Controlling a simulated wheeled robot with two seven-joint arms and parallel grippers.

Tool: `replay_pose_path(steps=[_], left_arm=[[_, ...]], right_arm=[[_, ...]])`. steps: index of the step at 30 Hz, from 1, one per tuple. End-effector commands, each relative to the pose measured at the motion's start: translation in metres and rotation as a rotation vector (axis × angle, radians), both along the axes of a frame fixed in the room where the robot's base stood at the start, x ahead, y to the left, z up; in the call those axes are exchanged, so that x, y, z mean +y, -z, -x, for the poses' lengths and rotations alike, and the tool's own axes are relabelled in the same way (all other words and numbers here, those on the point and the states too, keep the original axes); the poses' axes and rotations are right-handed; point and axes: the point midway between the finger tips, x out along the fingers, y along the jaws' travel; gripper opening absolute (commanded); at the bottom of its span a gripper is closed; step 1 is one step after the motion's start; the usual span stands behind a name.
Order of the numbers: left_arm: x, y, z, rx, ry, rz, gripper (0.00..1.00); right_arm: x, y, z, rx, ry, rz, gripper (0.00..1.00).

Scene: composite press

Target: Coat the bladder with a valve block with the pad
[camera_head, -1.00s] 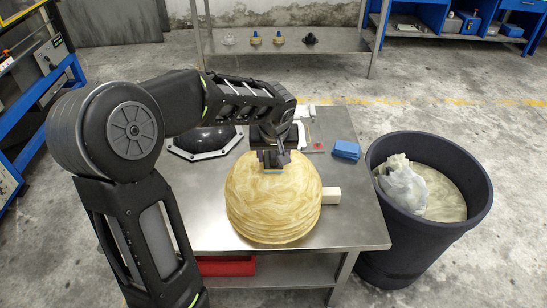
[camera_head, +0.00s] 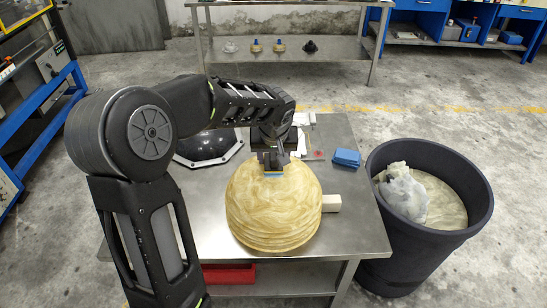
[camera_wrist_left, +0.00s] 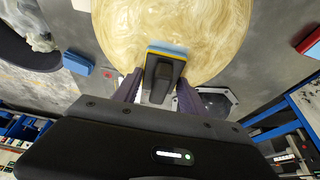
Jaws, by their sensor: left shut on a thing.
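The bladder (camera_head: 273,215) is a cream-and-amber swirled dome on the metal table, with a pale valve block (camera_head: 331,203) at its right side. The bladder (camera_wrist_left: 205,25) and the valve block (camera_wrist_left: 82,4) also show in the left wrist view. My left gripper (camera_head: 272,162) is at the far upper side of the dome. It is shut on the dark handle of the pad (camera_wrist_left: 163,70), which has a blue edge (camera_wrist_left: 167,47). The pad's face is at or very near the dome; contact cannot be told for certain. My right gripper is not in view.
A black dish-shaped piece (camera_head: 208,145) lies behind the dome at left. A blue block (camera_head: 346,157) lies on the table (camera_head: 365,235) at right. A dark bin (camera_head: 385,250) with crumpled grey material stands right of the table. A red tray (camera_head: 228,273) is below.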

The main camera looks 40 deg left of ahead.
Motion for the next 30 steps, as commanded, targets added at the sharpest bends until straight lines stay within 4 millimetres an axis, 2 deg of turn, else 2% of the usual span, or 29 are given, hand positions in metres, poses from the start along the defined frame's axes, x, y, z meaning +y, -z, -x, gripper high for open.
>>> replay_pose_path(steps=[6,15,23,30], left_arm=[[0.0,0.002,0.0,-0.001,0.0,-0.001,0.04],[-0.001,0.002,0.001,0.001,0.0,0.0,0.04],[-0.01,0.002,0.013,0.002,0.001,0.001,0.04],[-0.012,-0.001,0.016,0.001,0.0,0.001,0.04]], right_arm=[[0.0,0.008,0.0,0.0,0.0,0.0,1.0],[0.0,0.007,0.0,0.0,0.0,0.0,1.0],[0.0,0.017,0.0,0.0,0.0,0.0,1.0],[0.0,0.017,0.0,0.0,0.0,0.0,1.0]])
